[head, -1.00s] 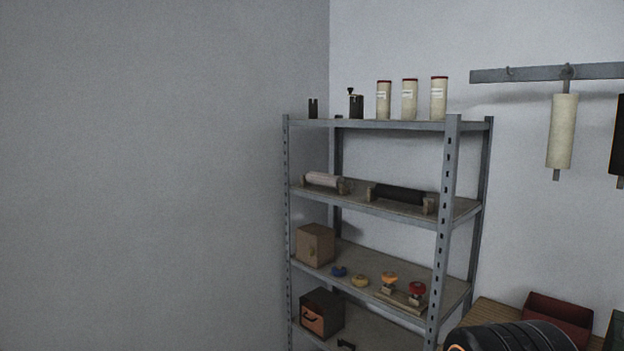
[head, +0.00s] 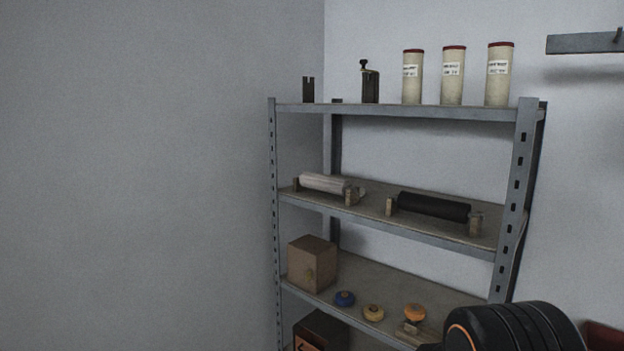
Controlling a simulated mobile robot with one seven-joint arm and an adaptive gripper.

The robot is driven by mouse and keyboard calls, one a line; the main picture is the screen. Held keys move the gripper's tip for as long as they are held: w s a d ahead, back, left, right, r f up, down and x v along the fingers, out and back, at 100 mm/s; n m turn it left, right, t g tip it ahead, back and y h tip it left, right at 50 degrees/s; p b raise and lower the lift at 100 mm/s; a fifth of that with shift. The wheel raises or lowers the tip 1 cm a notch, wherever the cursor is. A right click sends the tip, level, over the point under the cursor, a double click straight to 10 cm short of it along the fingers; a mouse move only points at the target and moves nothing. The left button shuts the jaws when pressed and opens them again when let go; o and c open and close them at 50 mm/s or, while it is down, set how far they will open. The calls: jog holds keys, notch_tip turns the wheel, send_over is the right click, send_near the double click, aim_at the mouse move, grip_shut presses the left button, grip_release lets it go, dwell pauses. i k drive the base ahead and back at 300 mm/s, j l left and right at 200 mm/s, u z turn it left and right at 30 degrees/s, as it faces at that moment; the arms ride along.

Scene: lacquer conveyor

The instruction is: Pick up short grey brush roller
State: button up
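A short pale grey roller (head: 323,183) lies across small wooden holders on the second shelf from the top, at its left end. A longer black roller (head: 433,206) lies on wooden holders to its right on the same shelf. The pale one best fits the short grey brush roller; its brush texture is too small to tell. A black link of my arm with an orange ring shows at the bottom right, in front of the shelving. My gripper is not in view.
The grey metal shelving (head: 520,180) stands near the wall corner. Its top shelf holds several labelled canisters (head: 452,76) and dark fixtures. A lower shelf holds a cardboard box (head: 312,264) and round coloured pieces (head: 373,312). A wall rail (head: 585,42) hangs at upper right.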

aim_at(320, 181)
jog(key=i+j, duration=0.2)
jog(key=i, duration=0.3)
jog(key=i+j+z, duration=0.15)
jog(key=i, duration=0.35)
